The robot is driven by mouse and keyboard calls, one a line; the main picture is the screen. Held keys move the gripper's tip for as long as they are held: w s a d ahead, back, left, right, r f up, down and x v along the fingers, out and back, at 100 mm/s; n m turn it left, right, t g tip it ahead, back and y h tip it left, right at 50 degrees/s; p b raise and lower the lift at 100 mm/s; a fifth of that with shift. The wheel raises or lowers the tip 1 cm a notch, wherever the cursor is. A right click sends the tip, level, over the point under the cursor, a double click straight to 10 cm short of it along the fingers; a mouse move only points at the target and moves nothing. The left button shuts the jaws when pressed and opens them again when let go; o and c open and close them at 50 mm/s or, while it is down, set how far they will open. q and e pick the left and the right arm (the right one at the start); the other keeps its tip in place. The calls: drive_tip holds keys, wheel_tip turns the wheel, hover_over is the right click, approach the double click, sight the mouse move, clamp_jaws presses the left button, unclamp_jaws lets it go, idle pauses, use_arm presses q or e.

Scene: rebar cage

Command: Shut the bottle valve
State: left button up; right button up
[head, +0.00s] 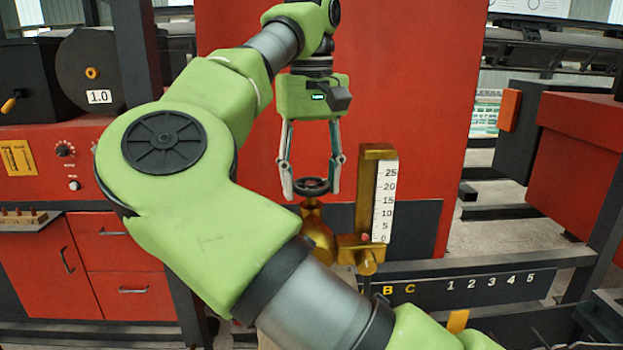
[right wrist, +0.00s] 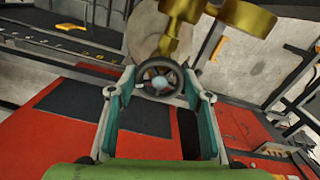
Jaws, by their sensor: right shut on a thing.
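The bottle valve has a dark round handwheel (head: 312,186) on top of a brass body (head: 318,232). My right gripper (head: 311,190) points down from above, with one finger on each side of the handwheel. In the right wrist view, the handwheel (right wrist: 160,78) with its pale hub sits between the fingertips of the right gripper (right wrist: 160,90), which is shut on it. The brass body (right wrist: 178,30) shows beyond the wheel. My left gripper is not in view.
A brass gauge post with a white scale (head: 384,200) stands just right of the valve. A red panel (head: 400,100) rises behind. A dark rail with letters and numbers (head: 470,290) runs at lower right. A red cabinet (head: 85,260) stands at the left.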

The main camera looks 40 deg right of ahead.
drive_tip(key=m, duration=0.4)
drive_tip(key=shift+m, duration=0.4)
idle(0.4)
drive_tip(key=o, duration=1.1)
